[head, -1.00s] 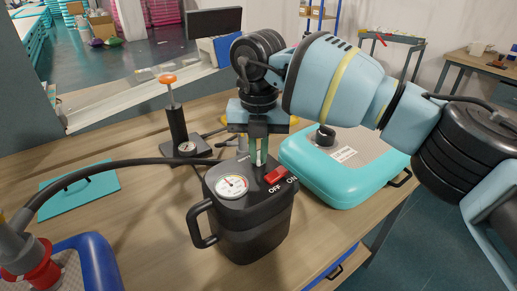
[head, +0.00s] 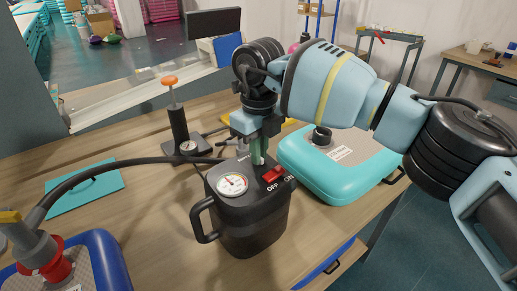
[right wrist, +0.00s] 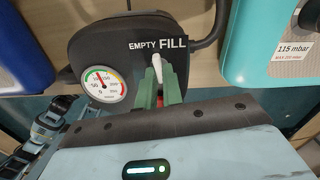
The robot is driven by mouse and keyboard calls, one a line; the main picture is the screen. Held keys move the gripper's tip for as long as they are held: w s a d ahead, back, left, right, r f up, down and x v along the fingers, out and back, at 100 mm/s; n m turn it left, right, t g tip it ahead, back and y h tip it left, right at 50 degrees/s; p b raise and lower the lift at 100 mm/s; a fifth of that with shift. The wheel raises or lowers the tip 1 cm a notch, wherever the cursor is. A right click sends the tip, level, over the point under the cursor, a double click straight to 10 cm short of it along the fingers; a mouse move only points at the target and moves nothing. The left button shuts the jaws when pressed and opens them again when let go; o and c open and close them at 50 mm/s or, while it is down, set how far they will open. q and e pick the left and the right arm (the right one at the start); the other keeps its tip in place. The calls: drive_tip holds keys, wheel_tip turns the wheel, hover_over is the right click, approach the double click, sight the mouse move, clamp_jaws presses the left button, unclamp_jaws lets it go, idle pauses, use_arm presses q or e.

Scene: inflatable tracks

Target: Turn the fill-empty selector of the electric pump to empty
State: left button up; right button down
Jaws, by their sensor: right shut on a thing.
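The black electric pump (head: 240,228) stands on the wooden table, with a round gauge (head: 232,185) and a red ON/OFF switch (head: 273,174) on top. My right gripper (head: 258,157) reaches down to the pump's top behind the switch. In the right wrist view its green fingers (right wrist: 158,92) are shut on the pale selector lever (right wrist: 157,66). The lever's tip shows below the EMPTY and FILL labels (right wrist: 158,46), near the gap between them; FILL is printed larger. The fingers hide the lever's base. My left gripper is not in view.
A teal and grey inflatable (head: 325,188) lies close right of the pump. A hand pump (head: 180,132) with an orange knob stands behind left. A black hose (head: 110,164) arches from the pump to a grey and red fitting (head: 50,262) at lower left. A teal board (head: 85,188) lies left.

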drive_tip(key=n, duration=0.3)
drive_tip(key=shift+n, duration=0.3)
drive_tip(key=shift+w+n, duration=0.1)
drive_tip(key=shift+n, duration=1.1)
drive_tip(key=c, duration=1.5)
unclamp_jaws()
drive_tip(key=shift+c, duration=0.2)
drive_tip(key=shift+r, duration=0.1)
